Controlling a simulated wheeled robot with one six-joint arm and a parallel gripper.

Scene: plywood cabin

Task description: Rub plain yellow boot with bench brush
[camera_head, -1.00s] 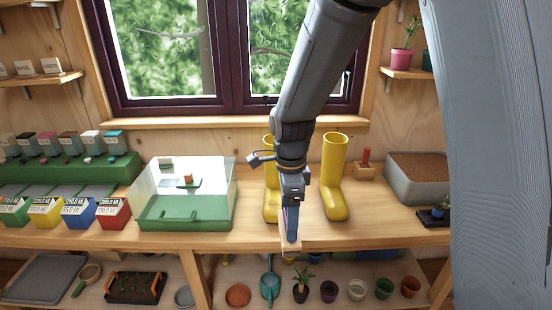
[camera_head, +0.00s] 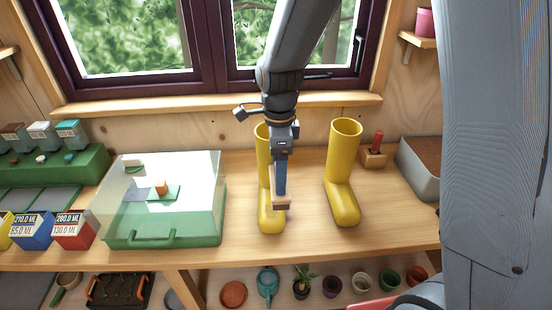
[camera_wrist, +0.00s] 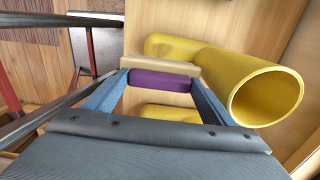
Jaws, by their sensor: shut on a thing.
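Two yellow boots stand upright on the bench, a left boot (camera_head: 271,220) and a right boot (camera_head: 342,165). My gripper (camera_head: 280,188) is shut on the bench brush (camera_head: 282,203), which has a pale wooden block and a purple grip. The brush is in front of the left boot and hides part of it; I cannot tell whether they touch. In the wrist view the brush (camera_wrist: 165,82) sits between my blue fingers, with a boot (camera_wrist: 262,95) at right and part of another below.
A clear-lidded green case (camera_head: 165,238) stands to the left on the bench. A wooden block with a red-handled tool (camera_head: 374,157) and a grey soil tub (camera_head: 421,165) are to the right. Bare bench lies between the boots. Several pots sit on the lower shelf.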

